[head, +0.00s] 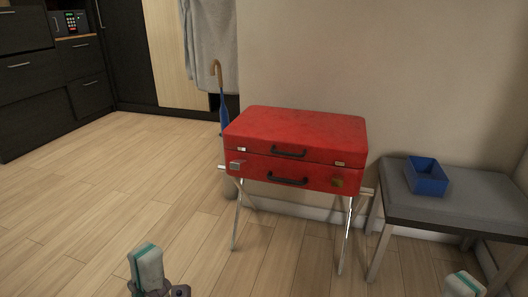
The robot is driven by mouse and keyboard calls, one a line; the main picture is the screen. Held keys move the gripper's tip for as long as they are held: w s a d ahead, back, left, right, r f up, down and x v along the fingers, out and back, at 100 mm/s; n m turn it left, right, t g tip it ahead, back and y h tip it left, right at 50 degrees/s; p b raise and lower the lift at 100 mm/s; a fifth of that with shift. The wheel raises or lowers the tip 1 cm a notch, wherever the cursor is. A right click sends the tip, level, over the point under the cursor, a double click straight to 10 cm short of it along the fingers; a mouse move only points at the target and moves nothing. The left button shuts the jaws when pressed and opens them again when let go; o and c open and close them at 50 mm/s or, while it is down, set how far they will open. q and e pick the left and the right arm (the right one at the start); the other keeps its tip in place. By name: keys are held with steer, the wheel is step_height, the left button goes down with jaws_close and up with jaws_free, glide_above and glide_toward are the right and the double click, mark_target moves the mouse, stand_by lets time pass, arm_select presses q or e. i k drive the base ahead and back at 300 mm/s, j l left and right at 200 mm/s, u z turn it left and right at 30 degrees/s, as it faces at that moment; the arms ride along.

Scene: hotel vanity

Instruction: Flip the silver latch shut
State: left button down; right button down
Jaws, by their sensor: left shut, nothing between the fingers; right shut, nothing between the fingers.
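A red suitcase (295,133) lies closed on a folding metal rack, its front with two black handles facing me. The silver latch (237,164) is on the lower half at the front left. A small silver plate (241,149) sits above it on the lid, with a gap between them. A brass latch (338,183) is at the front right, below a small brass plate (340,164) and apart from it. My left gripper (147,268) is shut and empty, low at the front left, far from the suitcase. My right gripper (463,285) is shut and empty at the bottom right, partly cut off.
A grey bench (460,197) with a blue open box (427,176) stands right of the rack. A blue umbrella (225,113) with a wooden handle stands behind the suitcase's left side. Wooden floor (120,200) is clear in front and to the left.

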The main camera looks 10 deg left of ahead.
mark_target(235, 164)
steer(key=i+l+z, duration=0.15)
steer(key=i, duration=0.95)
